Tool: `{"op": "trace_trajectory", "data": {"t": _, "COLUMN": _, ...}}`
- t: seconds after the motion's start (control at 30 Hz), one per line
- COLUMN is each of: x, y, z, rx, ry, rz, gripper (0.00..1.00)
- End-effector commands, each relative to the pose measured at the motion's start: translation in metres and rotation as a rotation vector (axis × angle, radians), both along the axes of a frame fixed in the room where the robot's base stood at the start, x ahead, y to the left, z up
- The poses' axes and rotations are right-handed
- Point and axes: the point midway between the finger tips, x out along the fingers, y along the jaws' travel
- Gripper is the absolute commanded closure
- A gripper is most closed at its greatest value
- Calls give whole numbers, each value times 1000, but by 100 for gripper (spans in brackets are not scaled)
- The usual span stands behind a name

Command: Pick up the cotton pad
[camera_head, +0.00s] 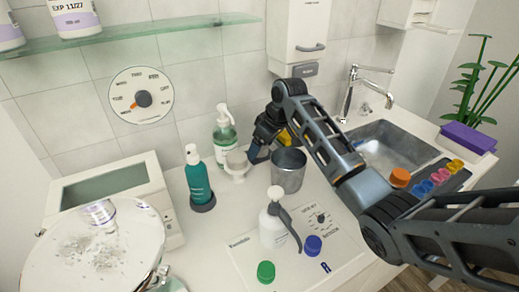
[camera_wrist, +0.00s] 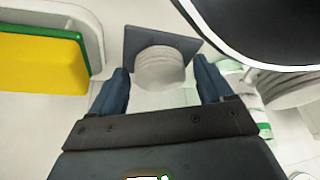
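In the wrist view, a round white ridged stack (camera_wrist: 160,66), which looks like cotton pads, sits in front of a dark square plate (camera_wrist: 183,42). My gripper (camera_wrist: 161,70) is open, with one dark blue finger on each side of the stack. Gaps show between the stack and both fingers, so nothing looks gripped. In the head view, my gripper (camera_head: 263,150) is low over the counter, left of the metal cup (camera_head: 289,172). I cannot make out the stack there; the gripper seems to hide it.
A white ridged object (camera_head: 236,163) stands close left of my gripper, before a green pump bottle (camera_head: 224,138). A teal bottle (camera_head: 199,180) is further left. A white pump bottle (camera_head: 271,228) stands in front. A yellow item with green edge (camera_wrist: 40,62) lies beside; the sink (camera_head: 385,146) is right.

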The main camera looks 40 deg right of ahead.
Motion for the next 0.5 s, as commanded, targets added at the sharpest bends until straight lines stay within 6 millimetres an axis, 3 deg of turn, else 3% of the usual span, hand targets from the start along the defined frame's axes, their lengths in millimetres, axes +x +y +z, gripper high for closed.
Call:
{"op": "trace_trajectory", "data": {"t": 0.07, "x": 0, "y": 0, "z": 0, "rx": 0, "ry": 0, "rz": 0, "gripper": 28}}
{"op": "trace_trajectory", "data": {"t": 0.5, "x": 0, "y": 0, "z": 0, "rx": 0, "ry": 0, "rz": 0, "gripper": 71}}
